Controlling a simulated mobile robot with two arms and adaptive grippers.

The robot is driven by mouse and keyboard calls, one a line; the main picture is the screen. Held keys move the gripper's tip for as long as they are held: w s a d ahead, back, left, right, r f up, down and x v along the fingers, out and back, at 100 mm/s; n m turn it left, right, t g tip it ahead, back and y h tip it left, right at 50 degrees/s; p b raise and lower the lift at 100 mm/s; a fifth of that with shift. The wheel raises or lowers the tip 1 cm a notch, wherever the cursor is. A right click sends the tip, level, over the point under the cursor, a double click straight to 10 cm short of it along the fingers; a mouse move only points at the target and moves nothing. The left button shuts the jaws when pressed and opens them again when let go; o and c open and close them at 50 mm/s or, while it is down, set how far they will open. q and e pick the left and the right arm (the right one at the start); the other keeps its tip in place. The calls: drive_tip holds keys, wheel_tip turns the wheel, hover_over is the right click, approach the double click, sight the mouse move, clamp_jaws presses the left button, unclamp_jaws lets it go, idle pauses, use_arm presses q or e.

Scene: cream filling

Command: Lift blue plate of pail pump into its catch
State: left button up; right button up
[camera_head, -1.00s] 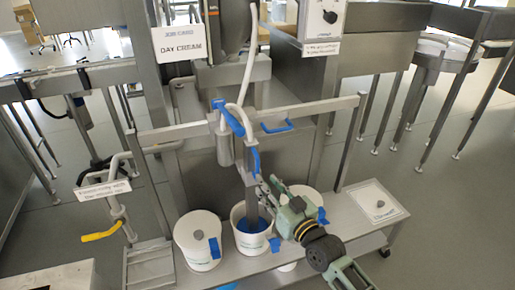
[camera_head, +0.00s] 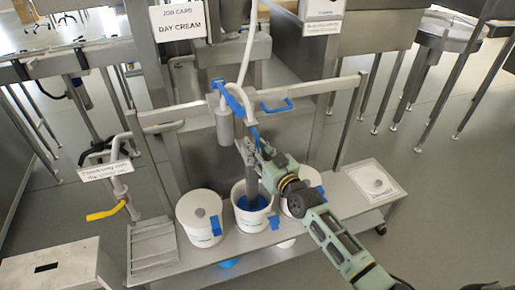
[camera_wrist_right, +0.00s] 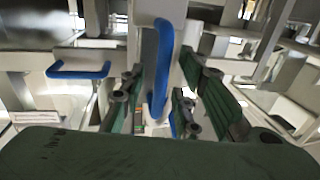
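The pail pump is a grey post with blue parts. A blue bar (camera_head: 233,100) runs at its top, and its lower column goes down into the open middle pail (camera_head: 240,218). Blue shows inside that pail, the plate (camera_head: 258,203), partly hidden by the column and my arm. My right gripper (camera_head: 259,150) is at the pump's column, above the pail. In the right wrist view, the green fingers (camera_wrist_right: 158,88) stand apart on either side of a blue upright handle (camera_wrist_right: 162,50); gaps show beside it. The catch cannot be made out. My left gripper is out of view.
A lidded white pail (camera_head: 198,225) stands left of the open one; another (camera_head: 310,180) is partly behind my right arm. A second blue handle (camera_head: 277,106) is on the frame behind.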

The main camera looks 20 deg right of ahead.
drive_tip(key=shift+c, duration=0.2)
clamp_jaws()
idle(0.3)
wheel_tip(320, 180, up, 18)
drive_tip(key=p, duration=1.5)
drive_tip(key=shift+r, duration=0.25)
drive_tip(key=shift+w, duration=0.15)
unclamp_jaws()
drive_tip(key=shift+s, duration=0.2)
drive_tip(key=shift+o, duration=0.2)
drive_tip(key=shift+f, duration=0.15)
